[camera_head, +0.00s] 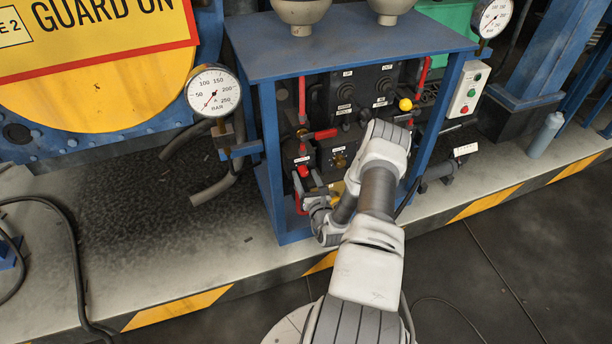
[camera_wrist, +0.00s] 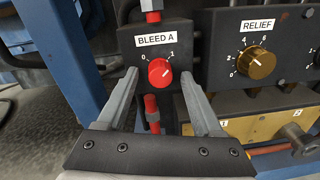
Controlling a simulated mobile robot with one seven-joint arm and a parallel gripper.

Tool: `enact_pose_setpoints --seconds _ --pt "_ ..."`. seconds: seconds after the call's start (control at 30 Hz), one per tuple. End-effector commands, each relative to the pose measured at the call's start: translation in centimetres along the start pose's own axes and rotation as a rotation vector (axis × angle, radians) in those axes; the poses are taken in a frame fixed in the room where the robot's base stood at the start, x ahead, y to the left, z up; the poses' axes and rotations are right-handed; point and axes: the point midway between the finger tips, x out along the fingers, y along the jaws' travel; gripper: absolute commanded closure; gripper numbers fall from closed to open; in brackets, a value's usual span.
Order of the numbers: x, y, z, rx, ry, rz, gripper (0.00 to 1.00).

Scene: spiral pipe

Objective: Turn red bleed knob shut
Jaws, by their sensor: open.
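The red bleed knob (camera_wrist: 160,72) sits on a dark block under the label "BLEED A" (camera_wrist: 155,39) in the wrist view, with its white pointer line toward the 1 at upper right. In the head view the red knob (camera_head: 304,171) shows small at the lower left of the panel. My gripper (camera_wrist: 162,84) is open, with one finger to the left of the knob and one to the right below it. The fingers appear apart from the knob. In the head view my gripper (camera_head: 308,188) is just below the knob, partly hidden by my wrist.
A brass RELIEF knob (camera_wrist: 256,62) is to the right of the bleed block. A red pipe (camera_wrist: 151,112) runs below it. The blue frame post (camera_wrist: 75,50) stands close on the left. A red lever (camera_head: 325,134) and a yellow ball knob (camera_head: 405,104) are higher on the panel.

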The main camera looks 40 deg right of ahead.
Motion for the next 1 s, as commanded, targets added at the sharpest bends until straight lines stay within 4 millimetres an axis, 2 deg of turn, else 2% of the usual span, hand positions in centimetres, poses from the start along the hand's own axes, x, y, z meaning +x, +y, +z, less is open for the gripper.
enact_pose_setpoints --seconds 0.23,0.6,1.0 --pt "0.00 0.02 -0.01 0.000 0.000 0.000 0.34" --pt "0.00 0.01 0.00 0.000 0.000 0.000 1.00" --pt "0.01 0.01 0.02 -0.039 -0.002 0.001 1.00"
